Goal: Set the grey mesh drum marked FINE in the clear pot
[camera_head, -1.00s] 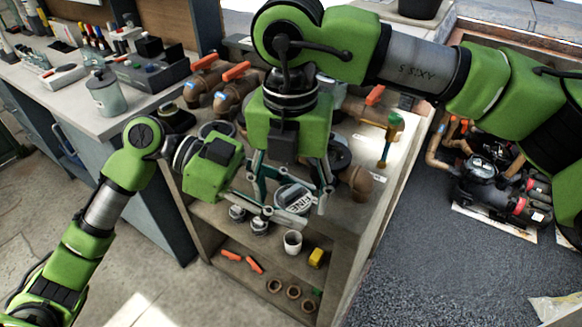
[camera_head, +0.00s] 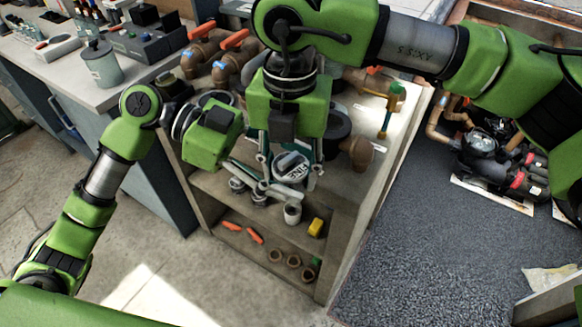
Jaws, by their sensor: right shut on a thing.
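The grey drum marked FINE (camera_head: 291,168) shows its pale lettered top below my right gripper (camera_head: 291,174). That gripper points down, with its fingers shut on the drum's sides. My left gripper (camera_head: 262,187) reaches in from the left, its fingers slanting down close beside the drum. Whether its fingers are open or shut is unclear, and I cannot tell if they touch the drum. I cannot pick out the clear pot for certain. A lidded grey-green jar (camera_head: 103,65) stands on the counter at the upper left.
A wooden shelf unit (camera_head: 345,222) carries brown pipes with orange handles (camera_head: 232,40). A pump (camera_head: 480,143) sits at the right. Grey flooring (camera_head: 430,250) is clear.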

